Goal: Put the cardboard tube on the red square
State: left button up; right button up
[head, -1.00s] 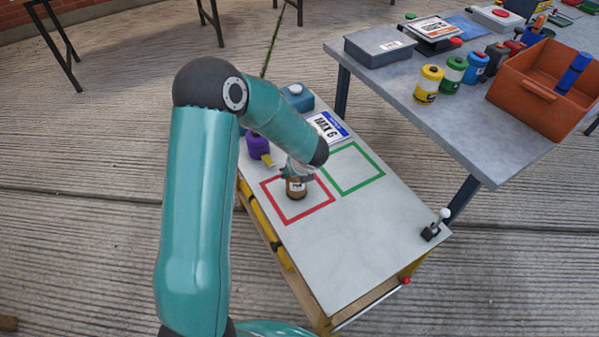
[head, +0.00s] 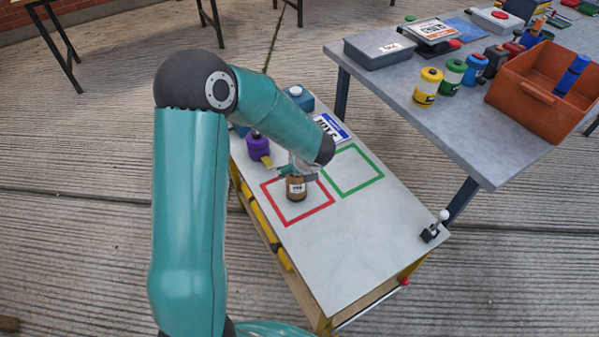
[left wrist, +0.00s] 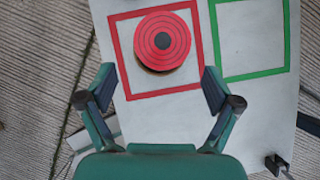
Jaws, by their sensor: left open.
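The cardboard tube (head: 296,189), brown with a white label, stands upright inside the red square outline (head: 317,210) on the pale bench top. My left gripper (head: 303,168) is just above and beside the tube in the head view, partly hidden by my arm. In the left wrist view the gripper (left wrist: 160,89) is open with nothing between its fingers. My right gripper is not in view.
A green square (head: 353,188) is marked beside the red one and is empty. A purple bottle (head: 257,146), a blue container (head: 299,97) and a "MAX 6" sign (head: 331,128) stand behind. A clamp (head: 434,228) sits at the right edge. The near bench top is clear.

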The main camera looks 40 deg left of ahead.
pick_arm(q)
jog(key=p+v, duration=0.1)
jog(key=v, duration=0.6)
dwell(0.4)
